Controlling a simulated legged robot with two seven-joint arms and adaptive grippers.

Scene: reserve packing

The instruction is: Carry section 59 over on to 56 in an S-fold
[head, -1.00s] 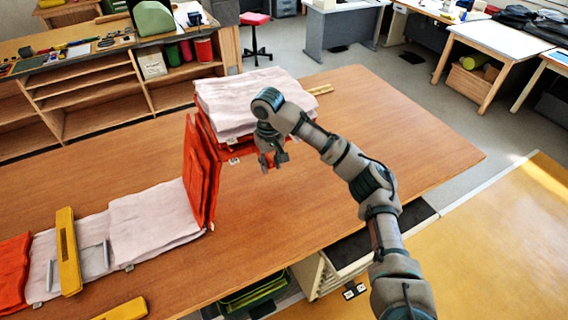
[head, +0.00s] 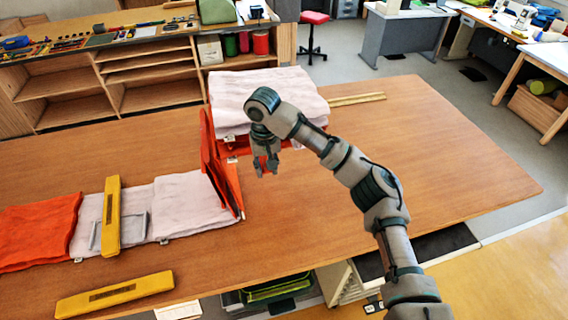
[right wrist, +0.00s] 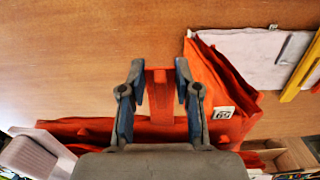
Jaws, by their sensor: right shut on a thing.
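In the head view a folded fabric run lies along the table. A pale pink section (head: 195,202) lies flat, and an orange section (head: 222,170) rises steeply from its right end toward a stack topped by pale pink cloth (head: 275,92). The section numbers are too small to read surely. My right gripper (head: 266,168) is at the stack's near side, right of the raised orange section. In the right wrist view its fingers (right wrist: 159,85) close on an orange strip (right wrist: 160,105). A small white label (right wrist: 223,113) shows on orange fabric beside it. My left gripper is not in view.
A yellow bar (head: 111,215) lies across the run's left part, near another orange section (head: 38,230). A second yellow bar (head: 114,294) lies at the table's front. The table's right side (head: 450,150) is clear.

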